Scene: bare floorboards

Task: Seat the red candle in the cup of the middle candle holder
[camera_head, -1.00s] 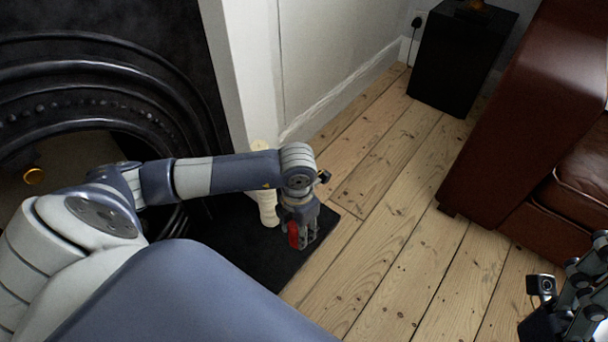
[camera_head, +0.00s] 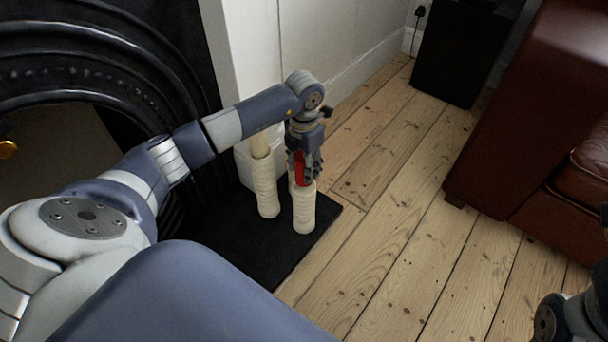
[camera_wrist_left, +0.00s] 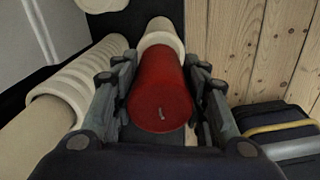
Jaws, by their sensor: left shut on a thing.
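My left gripper (camera_head: 304,176) is shut on the red candle (camera_head: 299,168). It holds the candle upright over a ribbed cream candle holder (camera_head: 304,212) on the black hearth slab. In the left wrist view the candle (camera_wrist_left: 160,95) sits between the fingers, wick end towards the camera. Its far end meets the pale rim of the holder (camera_wrist_left: 160,40); I cannot tell whether it is inside the cup. A second ribbed holder (camera_head: 265,190) with a cream candle (camera_head: 260,145) stands to the left. Another cream piece (camera_wrist_left: 100,4) is cut off at the wrist view's top.
The black hearth slab (camera_head: 255,250) lies before the dark fireplace (camera_head: 110,75). A white wall stands close behind the holders. Bare floorboards (camera_head: 400,230) are free to the right. A brown leather sofa (camera_head: 530,130) and a black cabinet (camera_head: 462,55) stand beyond.

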